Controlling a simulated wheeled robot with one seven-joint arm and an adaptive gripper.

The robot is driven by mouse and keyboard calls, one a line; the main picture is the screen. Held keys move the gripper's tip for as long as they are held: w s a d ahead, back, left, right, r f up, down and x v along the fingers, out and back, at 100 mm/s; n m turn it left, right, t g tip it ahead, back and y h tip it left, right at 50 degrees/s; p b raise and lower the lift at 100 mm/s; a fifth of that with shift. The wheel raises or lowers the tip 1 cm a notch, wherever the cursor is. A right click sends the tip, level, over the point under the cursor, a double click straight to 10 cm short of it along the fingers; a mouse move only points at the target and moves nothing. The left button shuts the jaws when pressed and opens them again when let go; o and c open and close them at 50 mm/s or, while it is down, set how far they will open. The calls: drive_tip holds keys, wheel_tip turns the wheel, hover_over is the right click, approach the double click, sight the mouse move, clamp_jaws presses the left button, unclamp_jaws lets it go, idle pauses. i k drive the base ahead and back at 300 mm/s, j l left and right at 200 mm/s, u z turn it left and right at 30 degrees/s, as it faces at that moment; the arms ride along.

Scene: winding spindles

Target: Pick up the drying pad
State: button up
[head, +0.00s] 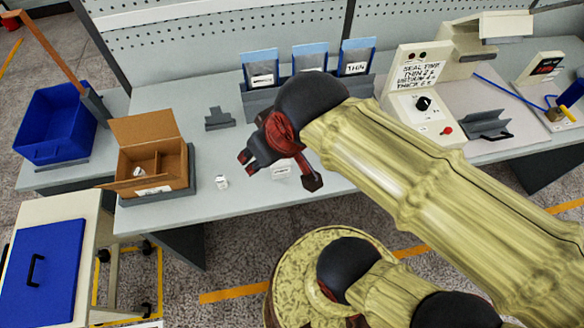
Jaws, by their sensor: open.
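No thing is clearly marked as the drying pad. A small white packet (221,182), possibly the drying pad, lies on the grey bench just right of the cardboard box. A second small white piece (138,171) is inside that box's left compartment. My gripper (280,171) is over the bench's front part, right of the packet and apart from it. Its dark fingers with red parts are spread open and nothing shows held. A white labelled item (281,169) shows between the fingers; whether it is on the bench below them I cannot tell.
The open cardboard box (178,165) has a divider. A grey bracket (218,119) stands behind the packet. Blue-backed pouches (262,70) stand in a rack at the back. A sealing machine (420,105) is at right, a blue bin (55,125) at left.

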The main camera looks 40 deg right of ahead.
sight(282, 169)
drive_tip(key=z, duration=0.4)
drive_tip(key=k+j, duration=0.85)
drive_tip(key=k, duration=0.15)
